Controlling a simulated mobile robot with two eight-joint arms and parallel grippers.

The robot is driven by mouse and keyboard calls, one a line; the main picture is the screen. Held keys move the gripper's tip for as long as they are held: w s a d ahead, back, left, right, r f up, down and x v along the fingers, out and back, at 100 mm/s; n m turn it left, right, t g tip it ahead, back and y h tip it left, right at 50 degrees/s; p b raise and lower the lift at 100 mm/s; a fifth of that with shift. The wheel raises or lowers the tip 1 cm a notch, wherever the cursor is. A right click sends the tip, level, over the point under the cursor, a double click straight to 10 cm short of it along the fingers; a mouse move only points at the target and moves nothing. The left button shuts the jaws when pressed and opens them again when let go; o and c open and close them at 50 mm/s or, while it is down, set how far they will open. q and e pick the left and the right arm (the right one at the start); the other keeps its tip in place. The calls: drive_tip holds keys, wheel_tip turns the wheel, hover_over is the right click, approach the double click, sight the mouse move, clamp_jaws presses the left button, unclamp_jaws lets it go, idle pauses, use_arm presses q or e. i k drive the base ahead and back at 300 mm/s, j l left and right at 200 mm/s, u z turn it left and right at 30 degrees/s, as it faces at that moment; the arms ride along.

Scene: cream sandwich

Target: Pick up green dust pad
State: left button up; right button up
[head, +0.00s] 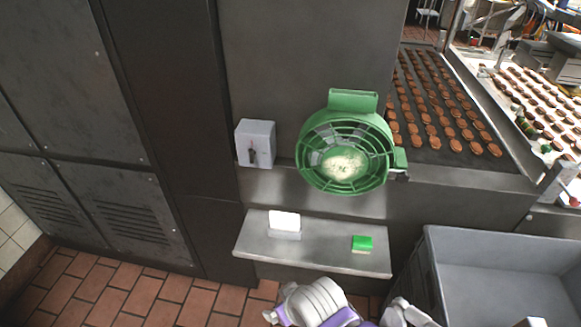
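The green dust pad (362,243) is a small bright green block with a paler lower edge. It lies on the right part of a narrow grey metal shelf (325,249), in the lower middle of the head view. Nothing covers it. White and purple parts of my arms show at the bottom edge, below the shelf and apart from the pad. I can make out no gripper fingers in this view.
A white block in a grey holder (285,232) stands on the shelf's left part. A green fan (345,148) and grey switch box (255,144) are above. A grey bin (432,275) stands at right. A conveyor (425,160) carries brown biscuits behind. The shelf between block and pad is clear.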

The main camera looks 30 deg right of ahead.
sight(363, 245)
drive_tip(key=z, duration=0.95)
